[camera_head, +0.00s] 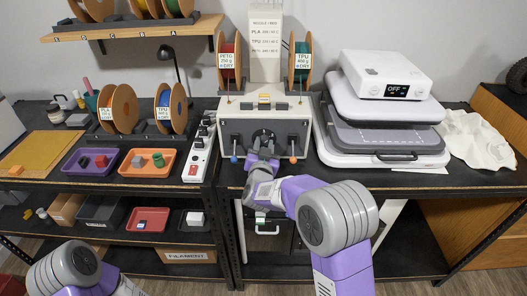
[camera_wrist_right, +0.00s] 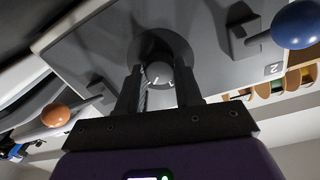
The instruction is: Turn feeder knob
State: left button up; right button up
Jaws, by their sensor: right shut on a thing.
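The feeder (camera_head: 240,128) is a grey box on the bench below two spools. Its dark round knob (camera_head: 263,135) is at the middle of the front face. In the right wrist view the knob (camera_wrist_right: 159,73) sits in a round recess and has pale marks. My right gripper (camera_head: 262,150) reaches the knob from the front; in its wrist view my right gripper (camera_wrist_right: 160,88) is shut on the knob, one finger on each side. The fingers hide parts of the knob. My left arm shows only at the bottom left; its gripper is out of view.
A lever with a blue ball (camera_head: 234,159) and one with an orange ball (camera_head: 293,159) flank the knob. A power strip (camera_head: 199,150) stands left of the feeder. A stacked grey and white machine (camera_head: 385,120) is at the right. Purple (camera_head: 70,168) and orange (camera_head: 130,170) trays lie left.

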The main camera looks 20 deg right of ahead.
jog(key=shift+m+b, duration=0.95)
jog(key=shift+m, duration=0.25)
jog(key=o, duration=1)
jog(key=shift+o, duration=0.2)
jog(key=shift+s, duration=0.1)
jog(key=v, duration=0.7)
jog(key=shift+s+p, duration=0.25)
jog(key=shift+p, duration=0.2)
